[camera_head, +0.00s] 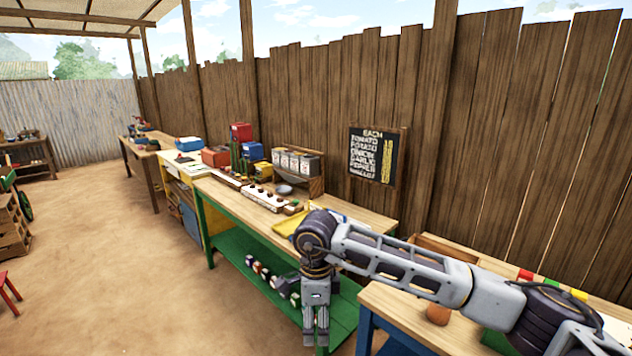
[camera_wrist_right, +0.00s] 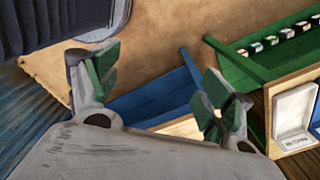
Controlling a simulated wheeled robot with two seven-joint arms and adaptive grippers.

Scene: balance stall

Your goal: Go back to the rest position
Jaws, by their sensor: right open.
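My right gripper (camera_head: 316,330) hangs downward in the head view, in front of the gap between the green-framed table and the blue-framed table. In the right wrist view my right gripper (camera_wrist_right: 155,95) has its two green-padded fingers wide apart with nothing between them. The blue frame and the dirt floor show beyond the fingers. My right arm stretches in from the right edge of the head view, bent at the elbow. My left gripper is not in view.
The green-framed table (camera_head: 228,211) holds jars, boxes and a white tray (camera_head: 264,199). Its lower shelf (camera_head: 238,243) carries several small blocks. The blue-framed table (camera_head: 385,306) stands at the right. A wooden fence (camera_head: 330,95) with a price board (camera_head: 376,157) runs behind. Dirt floor (camera_head: 110,270) is open at left.

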